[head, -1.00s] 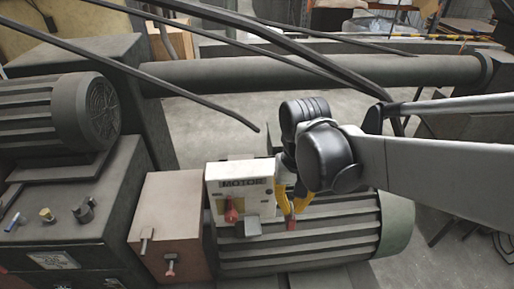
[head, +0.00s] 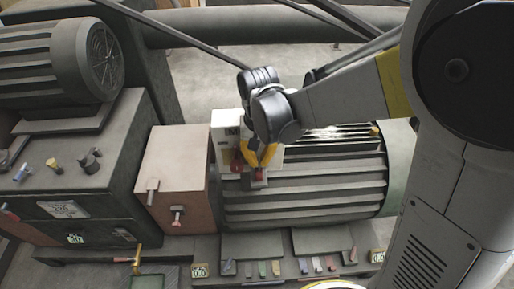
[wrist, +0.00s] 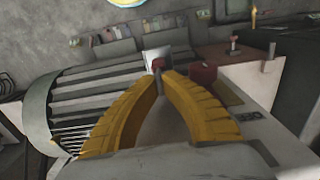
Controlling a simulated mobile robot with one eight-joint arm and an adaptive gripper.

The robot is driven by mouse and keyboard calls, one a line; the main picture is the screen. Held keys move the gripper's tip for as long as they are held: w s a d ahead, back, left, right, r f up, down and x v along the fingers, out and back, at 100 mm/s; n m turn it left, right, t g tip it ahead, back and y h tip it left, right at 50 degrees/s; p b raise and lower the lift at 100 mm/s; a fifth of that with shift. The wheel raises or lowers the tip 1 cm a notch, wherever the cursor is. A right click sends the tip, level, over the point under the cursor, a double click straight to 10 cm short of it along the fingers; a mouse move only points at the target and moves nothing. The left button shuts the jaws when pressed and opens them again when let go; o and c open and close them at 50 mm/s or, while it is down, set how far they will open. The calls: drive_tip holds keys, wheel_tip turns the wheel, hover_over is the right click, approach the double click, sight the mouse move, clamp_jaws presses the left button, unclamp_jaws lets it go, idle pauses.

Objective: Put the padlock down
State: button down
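A small red padlock (head: 260,173) is at the tips of my gripper (head: 262,158), whose yellow fingers are closed together on it. It also shows as a small red patch beyond the fingertips in the wrist view (wrist: 158,64). The padlock is just above or against a small grey box (head: 259,183) at the front of the white motor switch box (head: 226,138); I cannot tell whether they touch. A red switch handle (head: 237,163) is close to the left of the fingers. My gripper hides part of the switch box and its label.
The ribbed motor (head: 310,180) lies to the right and a pinkish box (head: 172,172) to the left. A dark cabinet (head: 75,190) is further left. Several coloured tags or locks lie along the low front ledge (head: 300,270). Dark bars cross above, behind my arm.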

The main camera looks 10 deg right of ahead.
drive_tip(key=shift+f, duration=0.1)
drive_tip(key=shift+f, duration=0.2)
drive_tip(key=c, duration=1.6)
unclamp_jaws()
drive_tip(key=shift+r, duration=0.1)
wheel_tip(320, 180, up, 12)
drive_tip(key=p, duration=0.3)
drive_tip(key=s+d+r+t, duration=0.1)
drive_tip(key=s+d+t, duration=0.1)
drive_tip(key=s+d, duration=0.1)
drive_tip(key=s+d+r+t, duration=0.1)
drive_tip(key=s+d+t, duration=0.1)
drive_tip(key=s+d, duration=0.2)
drive_tip(key=s+d+r+t, duration=0.1)
drive_tip(key=s+d+t, duration=0.2)
drive_tip(key=d, duration=0.3)
drive_tip(key=shift+s+d+r, duration=0.25)
drive_tip(key=shift+s+r, duration=0.15)
